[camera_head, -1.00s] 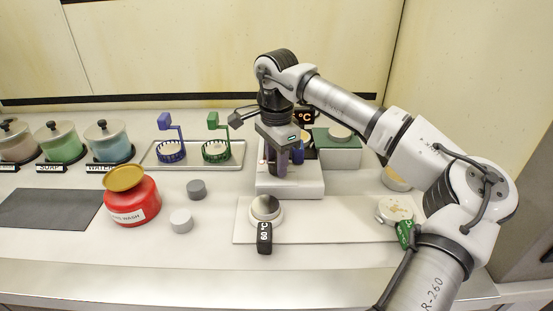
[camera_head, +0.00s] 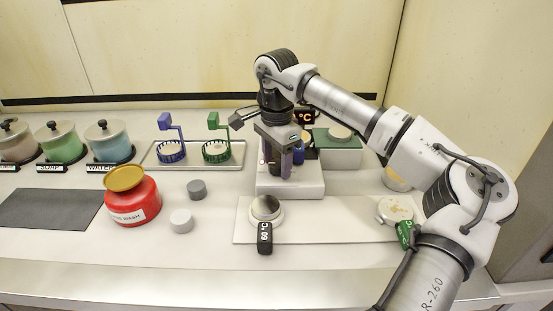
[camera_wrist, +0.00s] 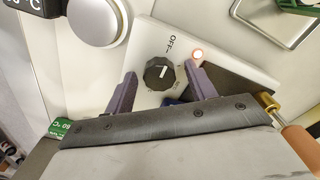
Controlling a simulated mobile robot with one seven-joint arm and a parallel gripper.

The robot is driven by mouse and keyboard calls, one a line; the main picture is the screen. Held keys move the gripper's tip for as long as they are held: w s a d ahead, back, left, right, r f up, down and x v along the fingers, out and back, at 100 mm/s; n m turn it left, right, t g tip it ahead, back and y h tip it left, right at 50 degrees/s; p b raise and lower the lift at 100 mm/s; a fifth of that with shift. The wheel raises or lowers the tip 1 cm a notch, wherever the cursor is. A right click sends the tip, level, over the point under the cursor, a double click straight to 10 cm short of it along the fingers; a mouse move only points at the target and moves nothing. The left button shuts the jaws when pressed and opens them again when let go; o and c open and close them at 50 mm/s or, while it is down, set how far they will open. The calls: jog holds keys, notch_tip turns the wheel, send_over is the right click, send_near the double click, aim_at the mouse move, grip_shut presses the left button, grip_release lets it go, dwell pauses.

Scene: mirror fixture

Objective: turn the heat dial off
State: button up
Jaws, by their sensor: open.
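The heat dial (camera_wrist: 159,73) is a dark round knob with a white pointer line on a white panel. An OFF mark (camera_wrist: 175,42) is printed beyond it, up and to the right in the wrist view. My gripper (camera_wrist: 159,70) is open, with one finger to each side of the dial and gaps visible between them. I cannot tell how high the fingertips are above the panel. In the head view my gripper (camera_head: 280,162) points down over the white heating unit (camera_head: 290,190), and the dial is hidden there.
A lamp (camera_wrist: 198,55) glows by the OFF mark. A tray (camera_head: 231,160) holds blue and green baskets.

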aim_at(277, 163)
notch_tip(277, 163, up, 14)
jog(key=shift+b, duration=0.45)
jog(key=shift+f, duration=0.15)
